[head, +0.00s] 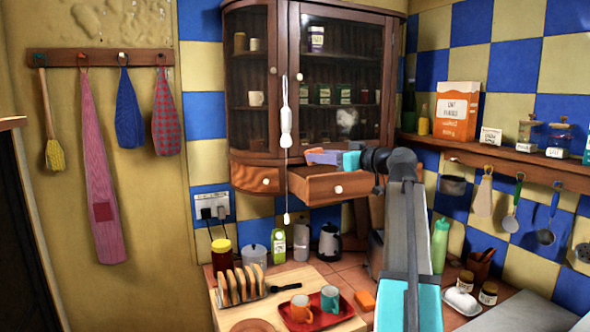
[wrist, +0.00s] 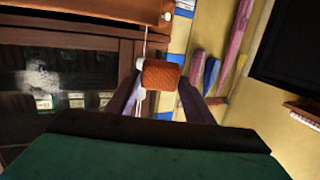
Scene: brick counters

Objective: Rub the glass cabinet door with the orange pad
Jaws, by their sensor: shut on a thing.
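The cabinet (head: 270,100) hangs on the tiled wall with two glass doors. The right glass door (head: 345,65) carries a whitish smear (head: 347,118) low on its pane. The smear also shows at the left of the wrist view (wrist: 38,78). My gripper (wrist: 160,88) is shut on the orange pad (wrist: 162,75), which sits between the purple fingers. In the head view my gripper (head: 322,157) is in front of the cabinet's lower edge, below the smear. The pad is hard to make out there. I cannot tell any contact with the glass.
A white pull cord (head: 286,125) hangs before the cabinet. The drawer (head: 330,187) under the right door sticks out.

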